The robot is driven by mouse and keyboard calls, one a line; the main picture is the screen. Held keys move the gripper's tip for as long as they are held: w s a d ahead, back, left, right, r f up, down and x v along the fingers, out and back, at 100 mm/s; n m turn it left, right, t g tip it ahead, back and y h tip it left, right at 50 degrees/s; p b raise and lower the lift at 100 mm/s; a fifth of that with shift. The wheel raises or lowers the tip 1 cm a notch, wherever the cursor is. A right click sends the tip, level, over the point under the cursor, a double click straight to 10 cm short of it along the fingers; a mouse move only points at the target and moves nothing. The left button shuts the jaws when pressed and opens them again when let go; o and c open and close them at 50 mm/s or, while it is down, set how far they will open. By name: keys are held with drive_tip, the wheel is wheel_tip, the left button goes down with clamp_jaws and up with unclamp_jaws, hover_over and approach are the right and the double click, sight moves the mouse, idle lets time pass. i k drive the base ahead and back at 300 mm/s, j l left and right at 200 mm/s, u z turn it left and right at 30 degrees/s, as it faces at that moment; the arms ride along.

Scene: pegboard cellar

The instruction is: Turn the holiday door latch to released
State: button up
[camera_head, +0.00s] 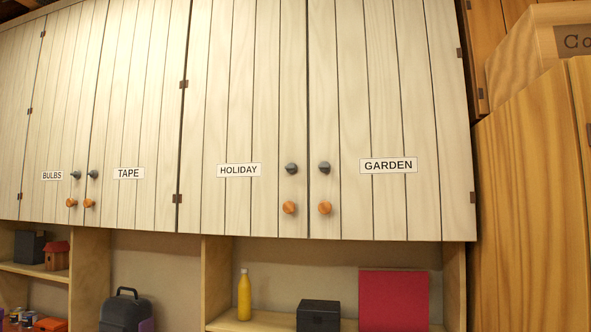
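The holiday door (235,110) is a pale wooden plank door in the upper middle of the view, and it is shut. Its white label (239,170) reads HOLIDAY. Near its lower right edge is a dark grey round latch (291,168). An orange wooden knob (289,208) sits just below the latch. The latch is small here, and I cannot tell its turned position. My gripper is not in view.
The GARDEN door (388,120) adjoins on the right, with its own latch (324,167) and knob (325,208) close by. BULBS and TAPE doors are at left. Open shelves below hold a yellow bottle (244,296), a dark box (318,316) and a red panel (394,300). A wooden cabinet (530,200) stands right.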

sight(291, 168)
drive_tip(key=i+l, duration=0.1)
drive_tip(key=i, duration=1.15)
drive_tip(key=j+u, duration=0.05)
